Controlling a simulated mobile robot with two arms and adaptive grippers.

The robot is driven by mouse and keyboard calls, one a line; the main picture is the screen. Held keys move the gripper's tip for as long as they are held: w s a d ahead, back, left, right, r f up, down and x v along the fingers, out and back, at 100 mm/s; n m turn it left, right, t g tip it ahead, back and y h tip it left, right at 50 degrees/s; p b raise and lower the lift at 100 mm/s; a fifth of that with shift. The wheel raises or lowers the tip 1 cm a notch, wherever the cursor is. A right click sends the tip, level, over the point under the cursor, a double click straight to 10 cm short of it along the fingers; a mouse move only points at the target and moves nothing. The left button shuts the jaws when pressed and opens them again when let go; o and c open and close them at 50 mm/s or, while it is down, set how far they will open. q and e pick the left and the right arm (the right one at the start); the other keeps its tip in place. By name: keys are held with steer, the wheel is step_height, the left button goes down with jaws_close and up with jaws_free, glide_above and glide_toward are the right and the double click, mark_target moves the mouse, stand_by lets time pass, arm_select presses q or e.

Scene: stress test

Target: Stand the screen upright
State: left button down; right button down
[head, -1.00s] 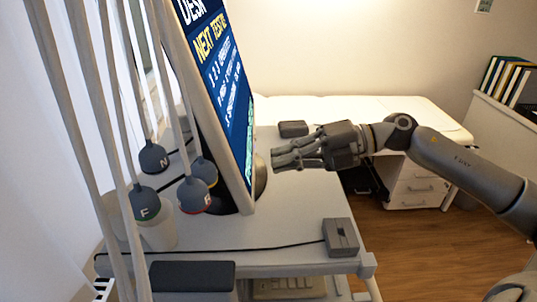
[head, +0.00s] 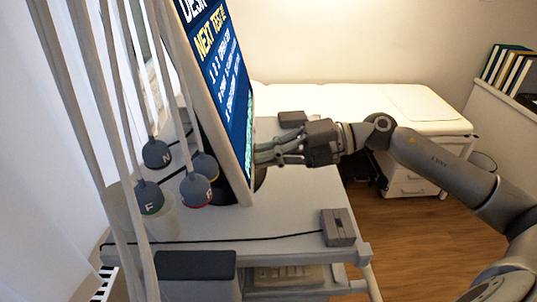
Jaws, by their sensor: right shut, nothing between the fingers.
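The screen (head: 225,85) stands on the cart at the left, seen at a steep angle, with a blue display and white and yellow text. It looks tilted, its top to the left of its bottom. Its dark round base (head: 258,180) is partly hidden behind its lower edge. My right gripper (head: 262,153) is shut and empty at the lower right of the screen's face. Its fingertips are at or very near the display; I cannot tell whether they touch. My left gripper is not in view.
Electrode bulbs (head: 156,152) on cables hang at the left. The cart top (head: 300,205) carries a small grey box (head: 338,227) at front right and a dark box (head: 292,119) at the back. An examination couch (head: 380,105) stands behind. A black cable crosses the cart's front.

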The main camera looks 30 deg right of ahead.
steer(key=a+f+b, duration=0.1)
steer(key=a+f+y+b, duration=0.1)
steer(key=b, duration=0.1)
steer(key=shift+w+t+y+b, duration=0.3)
steer(key=shift+w+t, duration=0.1)
steer(key=shift+w+a+y+b, duration=0.45)
steer(key=shift+a+y+b, duration=0.2)
steer(key=shift+a, duration=0.15)
steer(key=shift+r, duration=0.1)
steer(key=shift+d, duration=0.1)
steer(key=shift+s+d, duration=0.2)
steer(key=shift+d, duration=0.25)
glide_above(304, 188)
steer(key=shift+f, duration=0.2)
